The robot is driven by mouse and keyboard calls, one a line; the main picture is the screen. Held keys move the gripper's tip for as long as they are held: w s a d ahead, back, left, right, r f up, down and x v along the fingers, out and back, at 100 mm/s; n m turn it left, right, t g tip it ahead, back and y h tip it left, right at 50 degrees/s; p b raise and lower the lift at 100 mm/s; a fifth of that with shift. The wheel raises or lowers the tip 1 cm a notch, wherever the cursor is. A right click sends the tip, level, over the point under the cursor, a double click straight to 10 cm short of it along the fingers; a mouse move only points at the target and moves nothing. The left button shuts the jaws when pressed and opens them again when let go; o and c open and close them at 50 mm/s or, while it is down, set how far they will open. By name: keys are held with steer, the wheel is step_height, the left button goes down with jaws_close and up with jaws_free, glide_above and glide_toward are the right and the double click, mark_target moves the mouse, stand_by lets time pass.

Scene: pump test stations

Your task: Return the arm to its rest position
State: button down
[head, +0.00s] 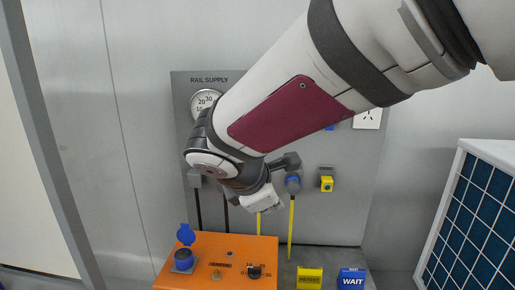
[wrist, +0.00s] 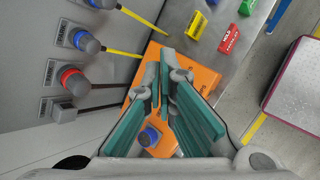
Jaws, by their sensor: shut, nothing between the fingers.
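My arm (head: 350,60) reaches down from the upper right across the grey rail supply panel (head: 340,220) in the head view. My gripper (wrist: 168,68) is shut and empty, with its teal-padded fingers together in the wrist view. In the head view the gripper end is in front of the panel's lower part, above the orange box (head: 215,250), and partly hidden by my wrist. The orange box also shows behind the fingers in the wrist view (wrist: 205,78). I cannot tell the exact gap between them.
A blue-gridded unit (head: 475,220) stands far right.

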steer(key=s+d+r+m+g+y, duration=0.1)
steer(key=s+d+r+m+g, duration=0.15)
steer(key=s+d+m, duration=1)
steer(key=s+d+m+y, duration=0.2)
steer(key=s+d+m, duration=0.2)
steer(key=s+m, duration=0.4)
steer(key=shift+f+y, duration=0.2)
steer(key=shift+y, duration=0.2)
steer(key=shift+d+m+t, duration=0.1)
steer(key=shift+m+t, duration=0.15)
